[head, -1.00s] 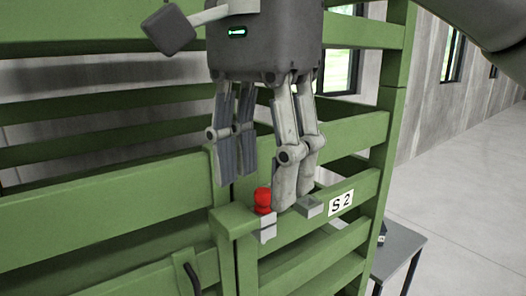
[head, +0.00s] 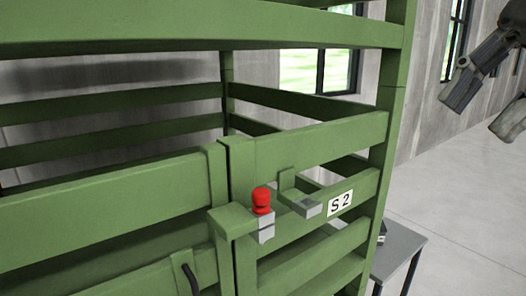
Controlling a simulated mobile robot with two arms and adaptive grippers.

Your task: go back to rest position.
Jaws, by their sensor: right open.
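My right gripper (head: 485,95) is at the upper right edge of the head view, partly cut off by the frame. Its fingers are apart and nothing shows between them. It is well to the right of the green slatted crate (head: 110,205) and touches nothing that I can see. My left gripper is not in view.
A red knob (head: 261,200) on a grey block sits at the crate's front, beside a grey bracket (head: 308,207) and an "S2" label (head: 341,203). A black handle (head: 190,279) is lower left. A grey table (head: 400,250) stands right of the crate; open floor lies beyond.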

